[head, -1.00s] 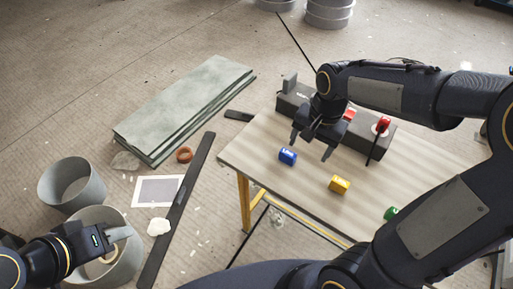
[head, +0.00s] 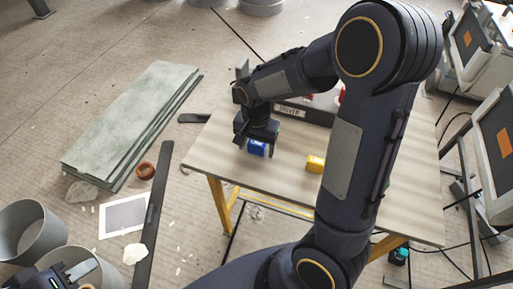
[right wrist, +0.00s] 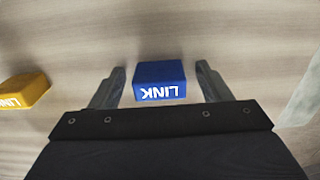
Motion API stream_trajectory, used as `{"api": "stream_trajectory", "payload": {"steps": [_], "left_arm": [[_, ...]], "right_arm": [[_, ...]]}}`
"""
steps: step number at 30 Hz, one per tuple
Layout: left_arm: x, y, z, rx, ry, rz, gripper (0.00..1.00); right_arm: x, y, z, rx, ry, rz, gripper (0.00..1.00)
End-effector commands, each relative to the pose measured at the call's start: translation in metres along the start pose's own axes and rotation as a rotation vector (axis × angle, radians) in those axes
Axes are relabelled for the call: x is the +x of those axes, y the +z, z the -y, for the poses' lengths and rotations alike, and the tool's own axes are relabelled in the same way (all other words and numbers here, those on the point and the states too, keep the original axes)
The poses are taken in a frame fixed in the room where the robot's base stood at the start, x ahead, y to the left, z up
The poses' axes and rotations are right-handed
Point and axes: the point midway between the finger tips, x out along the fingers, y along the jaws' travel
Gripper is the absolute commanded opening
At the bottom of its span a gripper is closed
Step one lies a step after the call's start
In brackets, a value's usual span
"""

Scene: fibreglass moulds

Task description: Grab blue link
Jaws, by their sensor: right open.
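The blue link (head: 257,148) is a small blue block on the wooden table (head: 200,155), near its left end. In the right wrist view the blue link (right wrist: 159,82) shows the word LINK and lies between the two fingers. My right gripper (right wrist: 160,88) is open, with a gap between the block and each finger. In the head view my right gripper (head: 256,145) is right over the block and partly hides it. My left gripper (head: 80,270) is at the bottom left, away from the table; its fingers are only partly seen.
A yellow block (head: 316,163) lies to the right of the blue one; it also shows in the right wrist view (right wrist: 24,92). A dark box (head: 303,112) stands along the table's back edge. Grey-green sheets (head: 130,125) and grey buckets (head: 30,232) are on the floor at left.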

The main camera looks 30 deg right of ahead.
Motion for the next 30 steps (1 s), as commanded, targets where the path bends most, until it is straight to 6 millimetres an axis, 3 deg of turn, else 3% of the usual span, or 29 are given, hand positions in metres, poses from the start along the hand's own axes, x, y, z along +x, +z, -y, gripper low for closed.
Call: {"api": "stream_trajectory", "payload": {"steps": [5,16,25,30], "left_arm": [[0.000,0.000,0.000,0.000,0.000,0.000,0.36],[0.000,0.000,0.000,0.000,0.000,0.000,0.36],[-0.001,-0.001,0.000,0.000,0.000,0.000,0.36],[-0.004,-0.002,-0.002,0.000,0.000,0.000,0.36]], "right_arm": [[0.000,0.000,0.000,0.000,0.000,0.000,0.71],[0.000,0.000,0.000,0.000,0.000,0.000,0.24],[-0.003,0.000,0.000,0.000,-0.001,0.000,0.23],[-0.017,0.000,0.001,-0.001,-0.002,-0.001,0.23]]}}
